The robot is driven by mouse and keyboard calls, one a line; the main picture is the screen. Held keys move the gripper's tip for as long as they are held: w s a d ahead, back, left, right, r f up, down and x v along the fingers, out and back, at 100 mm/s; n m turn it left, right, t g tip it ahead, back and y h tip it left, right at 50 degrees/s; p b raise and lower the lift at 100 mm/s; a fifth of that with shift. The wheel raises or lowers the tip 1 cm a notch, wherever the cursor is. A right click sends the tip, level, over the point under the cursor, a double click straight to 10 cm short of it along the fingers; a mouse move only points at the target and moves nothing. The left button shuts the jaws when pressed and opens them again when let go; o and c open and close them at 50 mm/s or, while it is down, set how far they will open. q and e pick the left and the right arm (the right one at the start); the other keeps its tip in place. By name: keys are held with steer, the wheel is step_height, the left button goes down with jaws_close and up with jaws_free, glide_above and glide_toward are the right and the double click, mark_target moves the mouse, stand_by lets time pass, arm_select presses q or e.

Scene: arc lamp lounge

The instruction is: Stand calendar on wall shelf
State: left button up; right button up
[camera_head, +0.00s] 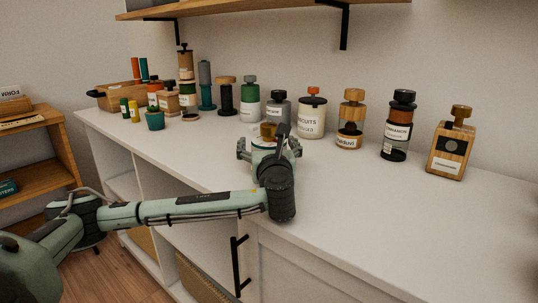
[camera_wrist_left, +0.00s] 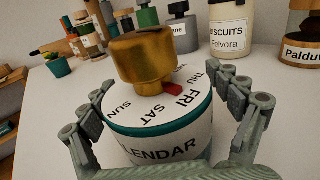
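The calendar (camera_wrist_left: 155,135) is a round white drum with a teal rim, day names on its sloped top, a small red marker and a gold knob. It stands on the white cabinet top (camera_head: 400,210). In the head view my left gripper and wrist hide most of it, and its gold knob (camera_head: 268,130) shows. My left gripper (camera_head: 269,148) is open around the calendar, one finger on each side. In the left wrist view a gap shows by the right finger; contact at the left finger is unclear. The wooden wall shelf (camera_head: 270,8) is above, cut off by the frame. My right gripper is not in view.
Behind the calendar stands a row of jars and bottles, including a biscuits jar (camera_head: 312,115), a dark bottle (camera_head: 398,128) and a wooden bottle (camera_head: 451,145). Black brackets (camera_head: 345,27) hang below the wall shelf. The cabinet top's front right is clear.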

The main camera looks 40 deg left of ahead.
arm_select(q)
steer(key=c, duration=1.6)
steer(key=shift+c, duration=1)
steer(key=shift+r, duration=0.15)
